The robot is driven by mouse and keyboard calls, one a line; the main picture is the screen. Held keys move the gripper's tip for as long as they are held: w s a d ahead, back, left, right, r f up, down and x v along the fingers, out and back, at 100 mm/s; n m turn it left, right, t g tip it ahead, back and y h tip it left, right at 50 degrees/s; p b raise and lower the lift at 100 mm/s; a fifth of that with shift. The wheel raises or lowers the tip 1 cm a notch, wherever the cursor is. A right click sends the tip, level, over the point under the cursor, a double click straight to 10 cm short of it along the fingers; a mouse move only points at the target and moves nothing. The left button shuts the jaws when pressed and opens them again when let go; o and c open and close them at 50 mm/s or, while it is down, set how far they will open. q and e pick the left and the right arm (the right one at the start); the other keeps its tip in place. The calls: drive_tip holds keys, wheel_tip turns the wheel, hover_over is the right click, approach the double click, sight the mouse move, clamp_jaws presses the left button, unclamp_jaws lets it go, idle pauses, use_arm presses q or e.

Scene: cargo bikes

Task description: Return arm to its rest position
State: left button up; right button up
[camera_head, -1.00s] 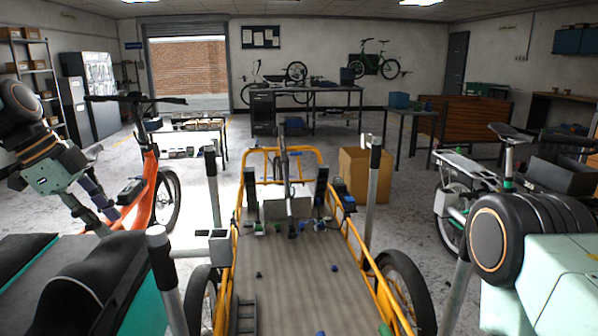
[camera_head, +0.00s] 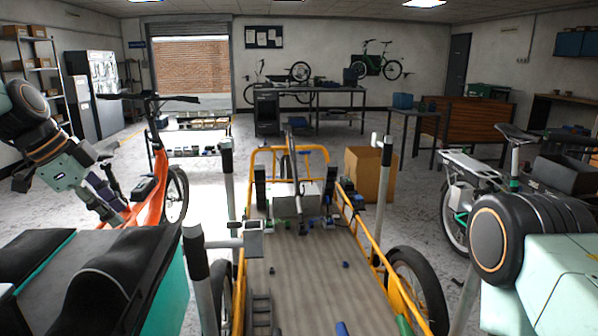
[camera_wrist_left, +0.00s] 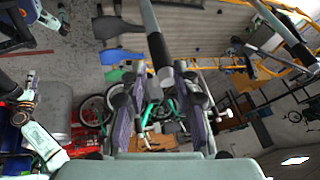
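My left arm comes in at the left edge of the head view. Its gripper (camera_head: 112,198) hangs tilted downward in front of the orange bike (camera_head: 153,192). In the left wrist view its two fingers (camera_wrist_left: 160,108) stand apart on either side of a gap. No object is clearly held between them; a dark post and bike parts show behind. My right arm shows only as a large black joint and mint link (camera_head: 510,245) at the right of the head view. My right gripper is out of the picture.
A yellow-framed cargo bike (camera_head: 318,262) with small parts on its bed fills the middle. Grey posts (camera_head: 228,185) stand beside it. A dark padded box (camera_head: 95,270) is at lower left, a cardboard box (camera_head: 370,175) behind. A grey bike (camera_head: 475,175) stands at right.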

use_arm(q)
drive_tip(key=s+d+f+n+t+y, duration=0.15)
drive_tip(key=d+f+n, duration=0.25)
drive_tip(key=f+n, duration=0.5)
drive_tip(key=s+d+f+n+t+y, duration=0.15)
drive_tip(key=d+f+n, duration=0.3)
drive_tip(key=f, duration=0.85)
drive_tip(key=s+d+f+g, duration=0.1)
drive_tip(key=s+f, duration=0.5)
drive_tip(key=s, duration=0.6)
drive_tip(key=s+d+f+n+g, duration=0.1)
drive_tip(key=s+f+g, duration=0.2)
drive_tip(key=s, duration=0.9)
drive_tip(key=s+d+f+g, duration=0.2)
drive_tip(key=s+f+g, duration=0.1)
drive_tip(key=s+f, duration=0.6)
drive_tip(key=s, duration=0.3)
drive_tip(key=shift+s+y, duration=0.3)
drive_tip(key=shift+y, duration=0.1)
drive_tip(key=shift+w+d, duration=0.15)
drive_tip(key=shift+d, duration=0.05)
